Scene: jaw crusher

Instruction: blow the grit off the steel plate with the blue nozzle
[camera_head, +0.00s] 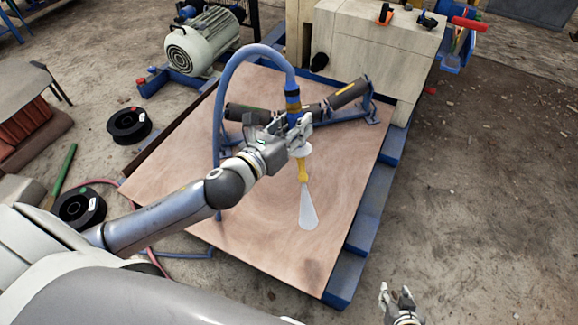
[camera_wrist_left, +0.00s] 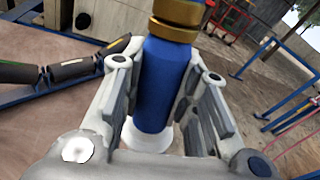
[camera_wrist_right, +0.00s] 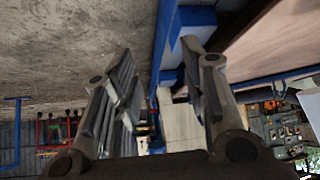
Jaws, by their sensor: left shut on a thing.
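The blue nozzle (camera_head: 293,103) is on the end of a thick blue hose (camera_head: 231,75), with a yellow piece and a whitish fan-shaped cone below it. My left gripper (camera_head: 298,125) is shut on the nozzle above the plate; the left wrist view shows its blue body (camera_wrist_left: 160,85) between both fingers. The cone (camera_head: 308,208) points down over the brownish steel plate (camera_head: 200,150). I cannot make out separate grit on the plate. My right gripper (camera_head: 397,297) is open and empty, low beyond the plate's right edge.
Dark rollers (camera_head: 345,94) on a blue bracket lie at the plate's far end, before the pale crusher body (camera_head: 375,55). A motor (camera_head: 202,42) stands at the back left. Black spools (camera_head: 129,125) and a green handle (camera_head: 63,172) lie left.

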